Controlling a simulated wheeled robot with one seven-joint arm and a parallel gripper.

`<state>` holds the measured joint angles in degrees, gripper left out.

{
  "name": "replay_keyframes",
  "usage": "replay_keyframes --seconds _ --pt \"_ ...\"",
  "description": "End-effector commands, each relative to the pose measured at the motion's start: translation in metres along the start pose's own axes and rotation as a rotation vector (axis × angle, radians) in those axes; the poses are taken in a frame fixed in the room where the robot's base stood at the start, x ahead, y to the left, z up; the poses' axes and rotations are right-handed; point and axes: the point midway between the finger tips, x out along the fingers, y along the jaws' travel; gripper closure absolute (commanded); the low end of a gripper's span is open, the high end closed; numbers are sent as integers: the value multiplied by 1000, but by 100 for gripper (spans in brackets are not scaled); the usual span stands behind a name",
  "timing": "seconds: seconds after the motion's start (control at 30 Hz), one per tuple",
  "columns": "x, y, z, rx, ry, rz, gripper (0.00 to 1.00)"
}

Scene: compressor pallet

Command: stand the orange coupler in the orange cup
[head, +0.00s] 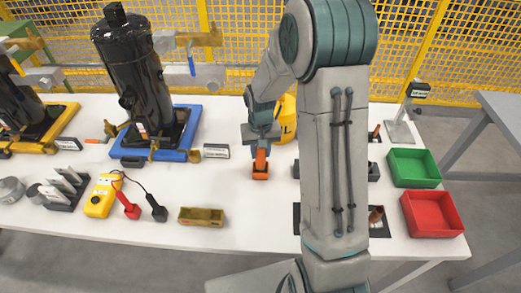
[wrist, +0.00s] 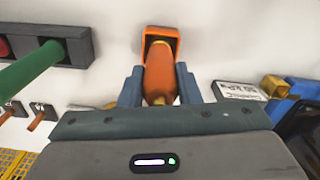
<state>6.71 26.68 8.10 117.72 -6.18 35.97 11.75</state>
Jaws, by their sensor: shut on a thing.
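My gripper (head: 262,147) points down at the middle of the white table and is shut on the orange coupler (head: 261,157). In the wrist view the coupler (wrist: 160,76) lies between the two fingers of my gripper (wrist: 160,88), with a yellowish band near its far end. The orange cup (head: 260,175) stands on the table right below. In the wrist view the coupler's far end overlaps the opening of the cup (wrist: 176,36) and appears to be inside its walls. I cannot tell whether it touches the bottom.
A black compressor on a blue pallet (head: 190,150) stands to the left. A yellow meter (head: 101,196) and a brass-coloured tray (head: 202,217) lie nearer the front. Green (head: 414,180) and red (head: 433,228) bins stand at the right. The table around the cup is mostly clear.

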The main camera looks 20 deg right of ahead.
Motion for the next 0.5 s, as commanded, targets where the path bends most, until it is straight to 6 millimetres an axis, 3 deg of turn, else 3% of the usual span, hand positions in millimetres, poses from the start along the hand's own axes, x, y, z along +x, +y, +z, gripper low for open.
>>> replay_keyframes --seconds 0.5 --pt "11 0 0 0 0 0 100"
